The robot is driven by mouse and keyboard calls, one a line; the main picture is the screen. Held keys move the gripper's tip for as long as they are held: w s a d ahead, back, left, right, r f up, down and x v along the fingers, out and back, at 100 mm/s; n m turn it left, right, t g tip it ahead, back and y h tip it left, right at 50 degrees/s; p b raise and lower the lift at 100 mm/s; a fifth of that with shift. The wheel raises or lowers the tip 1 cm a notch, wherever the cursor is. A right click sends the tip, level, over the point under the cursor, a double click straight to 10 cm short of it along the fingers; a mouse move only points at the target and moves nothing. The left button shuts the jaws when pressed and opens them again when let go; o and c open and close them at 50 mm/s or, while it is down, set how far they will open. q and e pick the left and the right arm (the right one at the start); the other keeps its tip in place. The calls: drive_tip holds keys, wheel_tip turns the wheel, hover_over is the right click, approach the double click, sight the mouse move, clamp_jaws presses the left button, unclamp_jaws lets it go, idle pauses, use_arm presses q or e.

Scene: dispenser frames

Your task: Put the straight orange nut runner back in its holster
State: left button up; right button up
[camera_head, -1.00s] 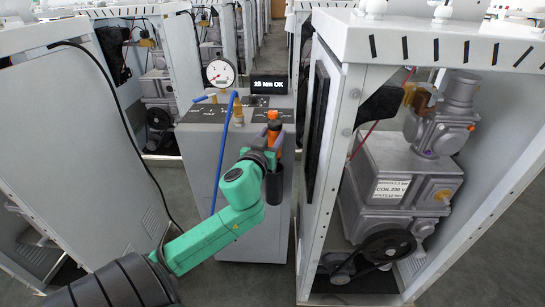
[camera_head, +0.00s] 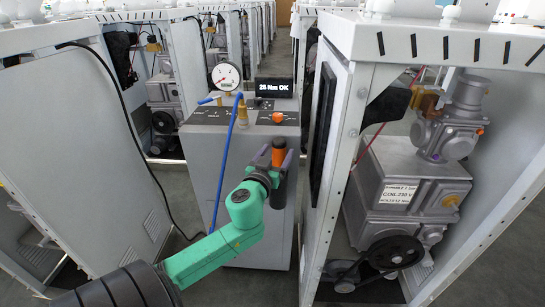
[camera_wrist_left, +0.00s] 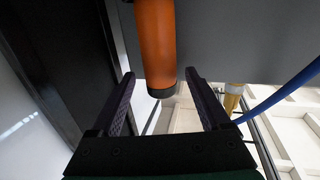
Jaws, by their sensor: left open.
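The straight orange nut runner (camera_head: 279,155) is upright at the front of the grey console, its lower part hidden in or behind a dark cup-like holster (camera_head: 278,193). How deep it sits I cannot tell. My left gripper (camera_head: 279,160) is open around the runner's orange body, one finger on each side. In the left wrist view the runner (camera_wrist_left: 156,45), with a dark band at its end, lies between the two spread fingers (camera_wrist_left: 160,82), with gaps on both sides. My right gripper is not in view.
A blue hose (camera_head: 227,150) hangs left of the gripper. An open white cabinet (camera_head: 335,160) stands close on the right, another panel (camera_head: 85,150) on the left.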

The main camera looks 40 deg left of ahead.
use_arm(q)
drive_tip(key=b+v, duration=0.1)
drive_tip(key=v, duration=1)
drive_tip(key=shift+s, duration=0.3)
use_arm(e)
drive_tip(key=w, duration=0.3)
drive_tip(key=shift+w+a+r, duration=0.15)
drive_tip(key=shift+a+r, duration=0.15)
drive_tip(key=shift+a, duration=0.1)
use_arm(q)
drive_tip(key=shift+d+r, duration=0.1)
